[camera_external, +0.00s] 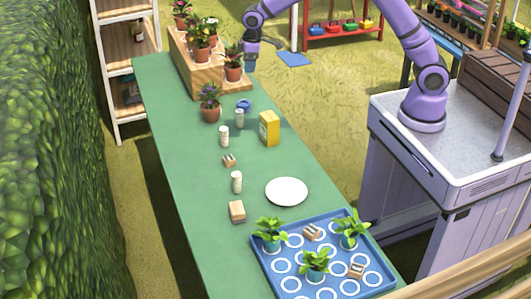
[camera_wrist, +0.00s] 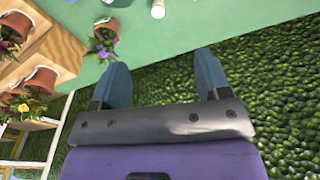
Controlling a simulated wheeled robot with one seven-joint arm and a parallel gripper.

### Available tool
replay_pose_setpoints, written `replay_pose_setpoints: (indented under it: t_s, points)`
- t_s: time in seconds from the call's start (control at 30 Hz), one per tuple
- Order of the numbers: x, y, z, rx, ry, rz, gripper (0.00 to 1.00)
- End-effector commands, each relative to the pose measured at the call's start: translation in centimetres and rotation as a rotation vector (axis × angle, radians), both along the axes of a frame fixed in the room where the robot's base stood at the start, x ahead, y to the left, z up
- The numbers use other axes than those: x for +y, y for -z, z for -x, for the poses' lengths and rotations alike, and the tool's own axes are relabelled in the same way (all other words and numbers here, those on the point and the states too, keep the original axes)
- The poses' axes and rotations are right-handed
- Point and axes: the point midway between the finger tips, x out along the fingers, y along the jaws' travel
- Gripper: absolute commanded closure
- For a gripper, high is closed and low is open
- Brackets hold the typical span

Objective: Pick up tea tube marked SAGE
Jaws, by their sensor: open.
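Three small pale tubes stand on the green table in the external view: a far one (camera_external: 239,119), a middle one (camera_external: 224,136) and a near one (camera_external: 237,182). Their markings are too small to read, so I cannot tell which is SAGE. My gripper (camera_external: 250,67) is at the far right side of the table, above and apart from the tubes. In the wrist view its two blue fingers (camera_wrist: 161,68) are wide apart with nothing between them. One white tube (camera_wrist: 158,11) shows at the top edge of that view, beyond the fingertips.
A potted purple flower (camera_external: 210,103) and a wooden stepped stand (camera_external: 197,68) with potted plants are at the far end. A yellow box (camera_external: 269,129), white plate (camera_external: 287,191), small wooden blocks (camera_external: 237,211) and blue tray (camera_external: 283,267) with plants also stand on the table (camera_external: 170,140).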

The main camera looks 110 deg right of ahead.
Motion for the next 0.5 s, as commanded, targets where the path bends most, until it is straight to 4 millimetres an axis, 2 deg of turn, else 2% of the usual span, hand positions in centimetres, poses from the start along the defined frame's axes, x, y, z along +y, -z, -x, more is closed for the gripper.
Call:
replay_pose_setpoints:
  t_s: [0.03, 0.3, 0.5]
  points:
    - [-1.7, 2.2, -0.3, 0.014, 0.013, -0.007, 0.30]
    - [-9.3, 12.8, -0.7, 0.068, 0.054, -0.032, 0.30]
    - [-13.2, 19.4, 0.2, 0.096, 0.077, -0.049, 0.30]
